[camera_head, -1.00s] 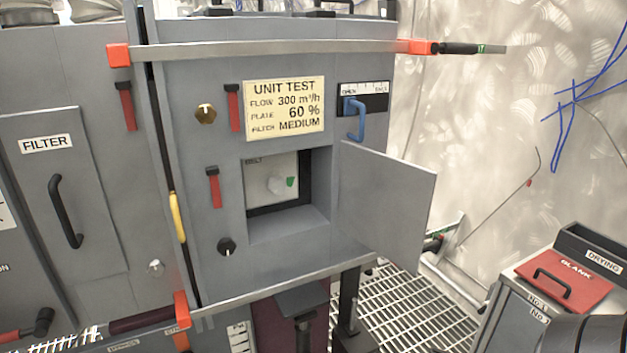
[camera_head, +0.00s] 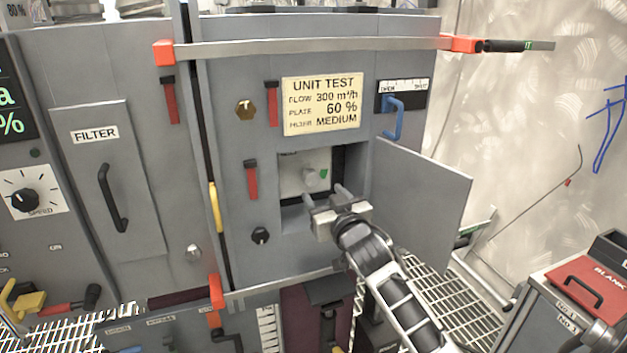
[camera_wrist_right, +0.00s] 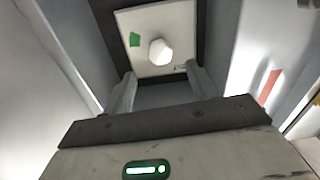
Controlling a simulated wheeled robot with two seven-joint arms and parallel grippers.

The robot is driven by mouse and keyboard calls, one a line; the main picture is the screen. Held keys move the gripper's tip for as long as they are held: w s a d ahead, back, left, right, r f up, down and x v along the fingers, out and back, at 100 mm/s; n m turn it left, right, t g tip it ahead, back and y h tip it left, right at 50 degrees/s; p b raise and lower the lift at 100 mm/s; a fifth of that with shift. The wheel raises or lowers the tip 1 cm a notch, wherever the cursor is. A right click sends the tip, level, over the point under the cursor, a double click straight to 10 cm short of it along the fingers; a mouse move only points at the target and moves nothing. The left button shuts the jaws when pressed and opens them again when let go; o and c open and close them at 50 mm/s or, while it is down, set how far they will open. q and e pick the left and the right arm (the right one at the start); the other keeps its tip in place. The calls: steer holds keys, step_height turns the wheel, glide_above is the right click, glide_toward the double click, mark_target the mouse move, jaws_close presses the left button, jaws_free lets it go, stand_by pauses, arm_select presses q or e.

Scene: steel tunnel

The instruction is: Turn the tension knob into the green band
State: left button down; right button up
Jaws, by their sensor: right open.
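The tension knob (camera_head: 309,175) is a pale, faceted knob on a light plate (camera_head: 290,180) inside a square recess in the grey cabinet. A green band (camera_head: 323,173) is marked on the plate just right of the knob. In the right wrist view the white knob (camera_wrist_right: 161,52) shows ahead, with the green patch (camera_wrist_right: 134,39) to its left. My right gripper (camera_head: 322,193) is at the recess mouth, fingers pointing in, open and empty. Its fingertips (camera_wrist_right: 160,80) lie short of the knob and apart from it. My left gripper is not in view.
The recess's grey door (camera_head: 420,195) stands open to the right, close beside my right arm. A label plate (camera_head: 322,104) and a blue handle (camera_head: 393,118) sit above. A red BLANK panel (camera_head: 590,285) lies at right.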

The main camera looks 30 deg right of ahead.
mark_target(312, 180)
steer(key=x, duration=0.7)
steer(key=shift+w, duration=0.2)
steer(key=c, duration=1)
